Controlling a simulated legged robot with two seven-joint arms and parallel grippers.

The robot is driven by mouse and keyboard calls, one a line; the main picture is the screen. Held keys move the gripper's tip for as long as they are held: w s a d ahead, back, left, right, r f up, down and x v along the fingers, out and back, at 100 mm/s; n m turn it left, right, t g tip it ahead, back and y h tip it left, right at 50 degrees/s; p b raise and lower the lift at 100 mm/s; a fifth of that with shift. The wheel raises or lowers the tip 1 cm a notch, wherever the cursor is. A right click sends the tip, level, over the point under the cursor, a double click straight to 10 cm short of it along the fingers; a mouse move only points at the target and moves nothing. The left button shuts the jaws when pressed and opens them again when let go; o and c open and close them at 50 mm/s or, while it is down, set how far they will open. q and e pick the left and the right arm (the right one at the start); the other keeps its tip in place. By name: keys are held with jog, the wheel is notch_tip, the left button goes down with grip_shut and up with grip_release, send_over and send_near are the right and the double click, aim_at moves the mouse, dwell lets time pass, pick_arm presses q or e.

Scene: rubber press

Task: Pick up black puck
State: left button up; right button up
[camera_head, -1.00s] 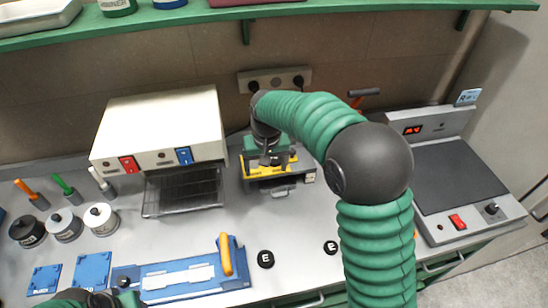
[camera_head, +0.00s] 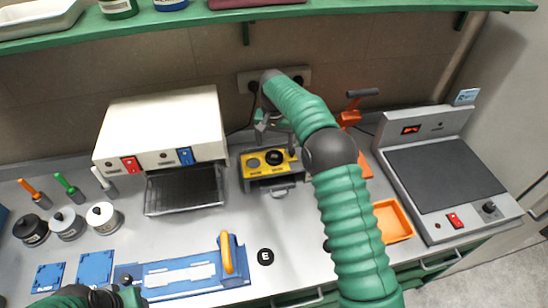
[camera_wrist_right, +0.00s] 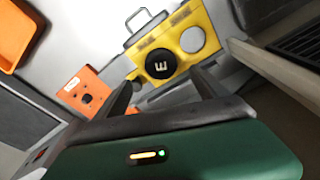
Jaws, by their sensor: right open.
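A black puck (camera_head: 274,158) sits in the right-hand round spot of the yellow-topped device (camera_head: 252,172). In the right wrist view the puck (camera_wrist_right: 160,63) shows a white letter, beside an empty pale round spot. My right gripper (camera_head: 264,124) is above and behind the device in the head view, open and apart from the puck; its fingers (camera_wrist_right: 164,88) frame the puck's near side in the wrist view. A second black puck (camera_head: 265,257) marked E lies on the bench. A third (camera_head: 327,246) is mostly hidden by my right arm. My left gripper (camera_head: 118,298) is partly cut off at the bottom left.
A white oven (camera_head: 160,128) with an open rack stands left of the device. A blue fixture with a yellow handle (camera_head: 227,256) lies in front. An orange lever press (camera_head: 348,117), orange tray (camera_head: 393,222) and hot plate (camera_head: 445,180) are to the right. A shelf runs above.

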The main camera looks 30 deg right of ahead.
aim_at(274, 157)
jog(key=shift+d+f, duration=0.1)
jog(key=shift+f, duration=0.5)
jog(key=f, duration=0.1)
jog(key=f+p, duration=0.1)
jog(key=f, duration=0.1)
jog(key=f+p, duration=0.1)
jog(key=shift+w+f, duration=0.25)
jog(key=shift+f, duration=0.45)
jog(key=c, duration=1.6)
